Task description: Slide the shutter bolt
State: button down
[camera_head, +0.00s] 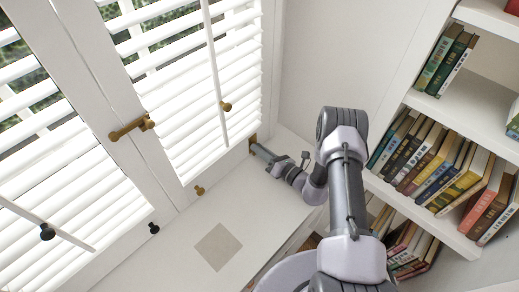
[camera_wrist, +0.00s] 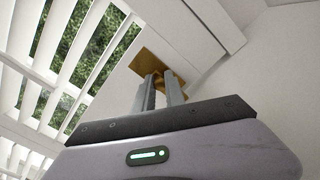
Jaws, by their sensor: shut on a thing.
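A brass fitting with a flat plate, which looks like the shutter bolt (camera_wrist: 149,62), sits on the white shutter frame in the wrist view. In the head view only a sliver of it (camera_head: 252,138) shows, at the lower right corner of the right shutter (camera_head: 195,85). My gripper (camera_wrist: 161,82) has its two grey fingers on either side of the brass part under the plate and is shut on it. In the head view my gripper (camera_head: 257,149) reaches left to that corner. The fingers hide part of the fitting, so I cannot tell how far it is slid.
A brass latch (camera_head: 132,127) crosses the middle stiles, and a brass knob (camera_head: 226,106) sits on the tilt rod. A small brass knob (camera_head: 199,190) and a black knob (camera_head: 153,228) are lower down. Bookshelves (camera_head: 470,105) stand close right of my arm. The white sill (camera_head: 190,225) is mostly clear.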

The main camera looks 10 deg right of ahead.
jog(key=shift+r, duration=0.1)
notch_tip(320, 180, up, 2)
jog(key=shift+r+p, duration=0.2)
jog(key=shift+p, duration=0.65)
jog(key=c, duration=1.4)
grip_release()
jog(key=p+v, duration=0.3)
jog(key=v, duration=1.4)
jog(key=shift+s+d, duration=0.15)
jog(key=shift+s, duration=0.05)
jog(key=shift+f, duration=0.1)
